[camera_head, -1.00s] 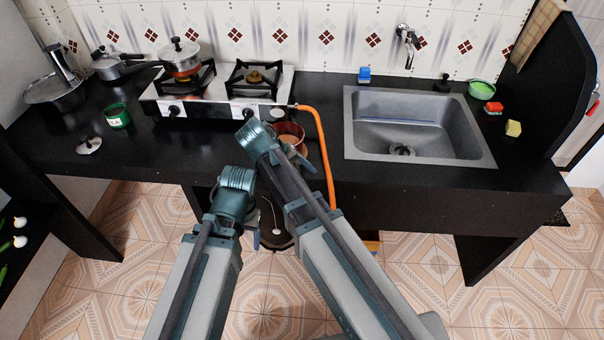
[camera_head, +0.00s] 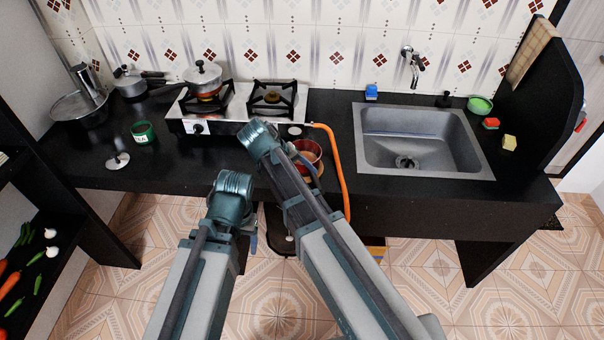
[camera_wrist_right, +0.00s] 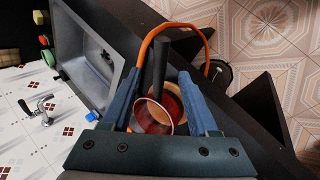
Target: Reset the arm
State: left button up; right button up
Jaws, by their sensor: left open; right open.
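My right gripper (camera_wrist_right: 161,74) is open in the right wrist view, its two blue fingers apart. A reddish pot (camera_wrist_right: 152,118) and a black handle (camera_wrist_right: 160,65) show between them; I cannot tell whether they touch. In the head view the reddish pot (camera_head: 309,150) sits on the counter by the stove's right front, partly behind my right wrist. My right gripper is mostly hidden there behind its wrist. My left gripper (camera_head: 252,242) is open, in front of the counter's front edge and lower in the view, its fingers mostly hidden by its wrist.
The stove (camera_head: 205,127) carries a lidded pot (camera_head: 203,77). An orange hose (camera_head: 344,180) runs from it down the counter front, close to my right arm. The sink (camera_head: 372,160) is to the right. A green can (camera_head: 143,133) and a lid (camera_head: 118,160) lie left.

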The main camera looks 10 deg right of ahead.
jog(key=shift+s, duration=0.1)
jog(key=s+d+f+m+y, duration=0.1)
jog(key=s+d+f+y, duration=0.15)
jog(key=s, duration=0.35)
jog(key=s+d+f+m+y, duration=0.1)
jog(key=s+y, duration=0.3)
jog(key=s, duration=0.2)
jog(key=s+a+n+g+h, duration=0.1)
jog(key=s+a+n, duration=0.3)
jog(key=a, duration=0.7)
jog(key=shift+s+a, duration=0.25)
jog(key=shift+s, duration=0.4)
